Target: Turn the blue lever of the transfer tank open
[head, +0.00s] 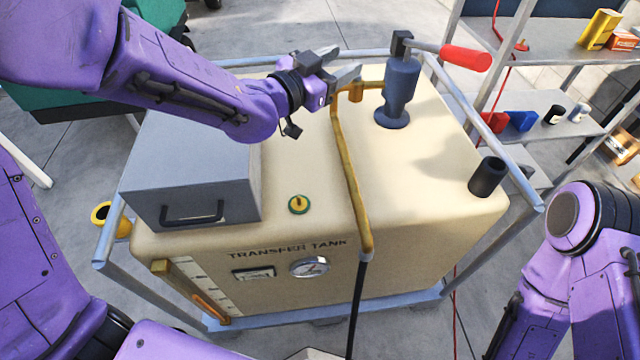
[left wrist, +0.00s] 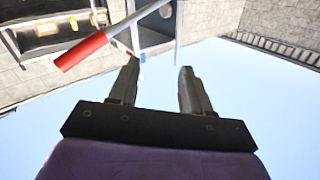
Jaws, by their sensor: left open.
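The cream transfer tank (head: 430,150) stands in a grey tube frame in the middle of the head view. I cannot make out a blue lever on it; part of the yellow pipe's (head: 345,160) far end is hidden by my left gripper. My left gripper (head: 341,66) is open and empty, above the back of the tank, close to the yellow pipe's fitting and left of the blue-grey hand pump (head: 400,90). Whether it touches the pipe is unclear. Its open fingers also show in the left wrist view (left wrist: 157,88). My right gripper is out of view.
The pump's red handle (head: 466,57) sticks out to the right; it also shows in the left wrist view (left wrist: 82,50). A grey box (head: 190,165) sits on the tank's left. A black cap (head: 487,177) stands at the right. Shelves (head: 560,110) stand behind, right.

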